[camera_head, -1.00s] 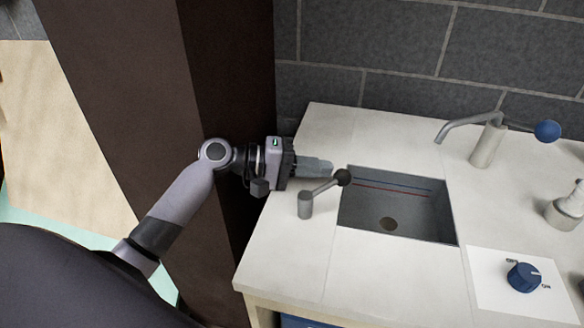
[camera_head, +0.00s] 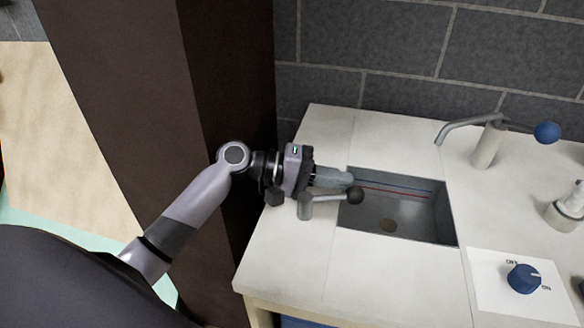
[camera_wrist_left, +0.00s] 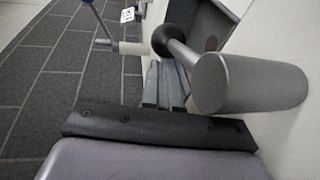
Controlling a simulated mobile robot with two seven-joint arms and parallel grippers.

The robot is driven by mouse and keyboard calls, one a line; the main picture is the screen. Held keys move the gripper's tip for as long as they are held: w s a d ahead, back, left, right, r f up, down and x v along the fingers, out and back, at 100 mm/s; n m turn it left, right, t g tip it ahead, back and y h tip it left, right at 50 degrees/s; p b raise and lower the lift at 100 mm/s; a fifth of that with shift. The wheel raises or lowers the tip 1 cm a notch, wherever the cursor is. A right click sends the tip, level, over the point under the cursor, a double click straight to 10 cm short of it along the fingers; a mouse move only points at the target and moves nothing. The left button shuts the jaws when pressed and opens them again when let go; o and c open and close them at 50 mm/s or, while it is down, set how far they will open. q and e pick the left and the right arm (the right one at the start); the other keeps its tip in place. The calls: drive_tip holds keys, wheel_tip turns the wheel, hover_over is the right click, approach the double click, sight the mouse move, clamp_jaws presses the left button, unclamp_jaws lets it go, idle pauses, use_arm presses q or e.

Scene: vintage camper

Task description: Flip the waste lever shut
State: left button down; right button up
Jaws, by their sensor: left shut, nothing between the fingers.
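The waste lever (camera_head: 322,197) is a grey post with a thin arm and a black ball knob (camera_head: 355,195), standing on the counter left of the sink. Its arm points right, with the knob over the sink's left edge. My left gripper (camera_head: 350,178) is shut and empty, its fingertips just behind the knob, close to or touching it. In the left wrist view, the lever's thick grey post (camera_wrist_left: 250,83) is at the right and the knob (camera_wrist_left: 167,38) is just beyond my fingertips (camera_wrist_left: 162,65). My right gripper is out of view.
The sink (camera_head: 400,215) has red and blue lines on its back wall and a drain. A faucet (camera_head: 487,145) with a blue ball handle stands behind it. A blue dial (camera_head: 523,277) is at the front right. A dark brown pillar (camera_head: 225,120) stands left of the counter.

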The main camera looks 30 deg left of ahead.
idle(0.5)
use_arm(q)
drive_tip(key=shift+b+v, duration=0.6)
drive_tip(key=shift+v, duration=2.95)
drive_tip(key=shift+s, duration=0.15)
